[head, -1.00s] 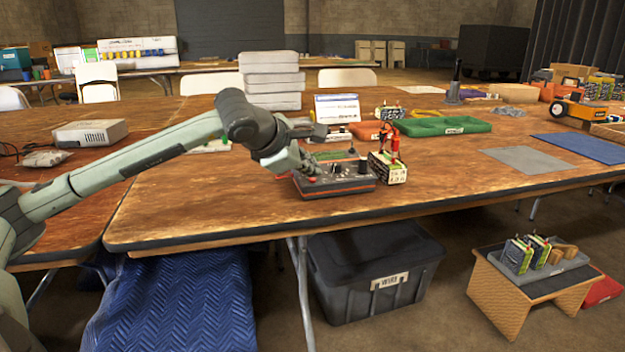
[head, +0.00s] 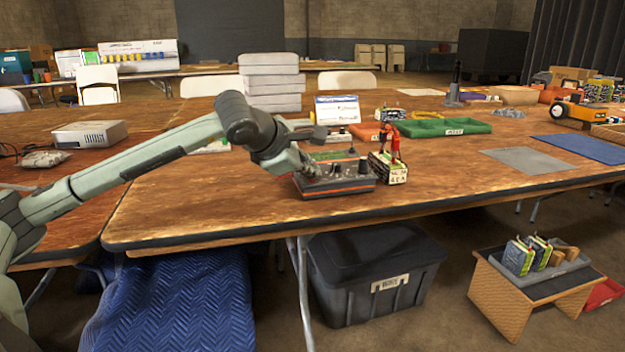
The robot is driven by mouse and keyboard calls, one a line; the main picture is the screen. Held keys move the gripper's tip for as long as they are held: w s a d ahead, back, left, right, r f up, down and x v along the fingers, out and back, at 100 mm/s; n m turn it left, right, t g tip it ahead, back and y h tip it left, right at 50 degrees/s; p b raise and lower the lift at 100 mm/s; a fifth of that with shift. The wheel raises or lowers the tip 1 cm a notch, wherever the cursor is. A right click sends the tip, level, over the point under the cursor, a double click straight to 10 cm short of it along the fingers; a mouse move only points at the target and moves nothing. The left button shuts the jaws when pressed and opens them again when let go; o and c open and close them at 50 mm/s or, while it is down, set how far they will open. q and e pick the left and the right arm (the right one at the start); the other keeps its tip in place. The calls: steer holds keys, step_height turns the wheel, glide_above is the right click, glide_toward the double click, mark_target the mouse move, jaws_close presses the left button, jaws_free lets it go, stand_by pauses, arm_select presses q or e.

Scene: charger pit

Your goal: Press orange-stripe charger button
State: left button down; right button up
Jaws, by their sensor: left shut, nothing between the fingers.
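A dark grey charger box (head: 338,185) with an orange-red stripe along its lower edge sits near the front edge of the wooden table. Knobs and small controls show on its top. My left gripper (head: 308,173) points down at the left part of the charger's top, and its fingers are shut and empty. I cannot tell whether the fingertips touch the panel. The gripper hides part of the charger's upper left side, and the button under it cannot be made out. My right gripper is not in view.
A small block with red clamp-like parts (head: 388,167) stands just right of the charger. Behind are a white sign (head: 337,109), a green tray (head: 444,128) and stacked grey slabs (head: 271,80). The table (head: 220,208) is clear in front-left.

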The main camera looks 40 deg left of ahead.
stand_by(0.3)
arm_select(q)
steer(key=shift+s+r+p, duration=0.1)
steer(key=shift+r+p, duration=0.3)
steer(key=shift+r, duration=0.3)
steer(key=r+p, duration=0.2)
steer(key=r, duration=0.1)
steer(key=r+p, duration=0.1)
steer(key=r, duration=0.1)
steer(key=shift+s+d, duration=0.3)
steer(key=shift+d, duration=0.1)
stand_by(0.6)
